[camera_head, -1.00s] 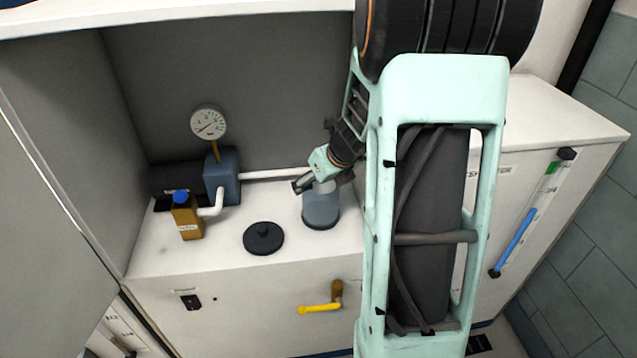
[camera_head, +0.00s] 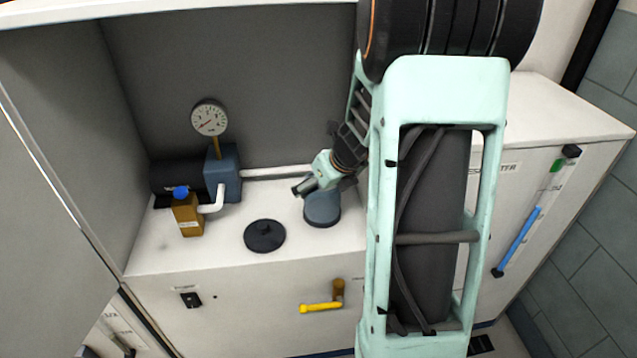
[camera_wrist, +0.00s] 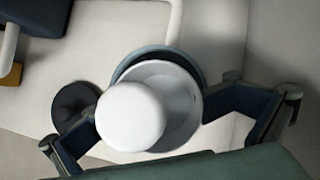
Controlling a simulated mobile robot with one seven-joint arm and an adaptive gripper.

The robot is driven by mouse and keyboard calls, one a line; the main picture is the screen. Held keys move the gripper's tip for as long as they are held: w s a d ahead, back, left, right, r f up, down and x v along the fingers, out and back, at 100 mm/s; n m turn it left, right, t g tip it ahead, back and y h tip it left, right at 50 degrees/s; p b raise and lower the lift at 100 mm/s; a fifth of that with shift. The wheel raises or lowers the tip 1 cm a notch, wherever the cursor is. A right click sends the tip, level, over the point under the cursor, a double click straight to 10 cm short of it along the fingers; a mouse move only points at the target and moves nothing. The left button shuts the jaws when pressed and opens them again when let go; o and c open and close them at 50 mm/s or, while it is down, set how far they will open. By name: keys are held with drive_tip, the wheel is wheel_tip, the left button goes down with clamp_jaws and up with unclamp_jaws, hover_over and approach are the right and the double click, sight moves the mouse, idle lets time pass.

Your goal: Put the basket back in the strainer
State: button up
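The strainer (camera_head: 322,212) is a blue-grey round body on the white counter, under my gripper. In the wrist view its blue-grey rim (camera_wrist: 192,62) shows behind a pale round basket (camera_wrist: 180,82). A large white rounded knob (camera_wrist: 130,116) covers part of the basket. The basket appears to lie within or just over the strainer's rim; how deep it sits is hidden. My gripper (camera_head: 318,184) is just above the strainer.
A black round lid (camera_head: 264,236) lies left of the strainer. A blue pump (camera_head: 222,175) with a gauge (camera_head: 209,118) and a brown bottle (camera_head: 187,215) stand further left. A white pipe (camera_head: 275,173) runs behind. A yellow-handled valve (camera_head: 320,307) sticks out of the front panel.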

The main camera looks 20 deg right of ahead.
drive_tip(key=o, duration=0.5)
drive_tip(key=shift+s+d+f+g, duration=0.15)
drive_tip(key=shift+s+f+g, duration=0.15)
drive_tip(key=shift+s+f, duration=0.8)
drive_tip(key=shift+w+a+r+v, duration=0.15)
drive_tip(key=shift+w+v, duration=0.15)
drive_tip(key=shift+v, duration=1.05)
drive_tip(key=shift+w+r+v, duration=0.15)
drive_tip(key=shift+w+v, duration=0.1)
drive_tip(key=shift+v, duration=1.1)
drive_tip(key=shift+w+a+r+v, duration=0.1)
drive_tip(key=shift+w+r+v, duration=0.15)
drive_tip(key=shift+v, duration=1.1)
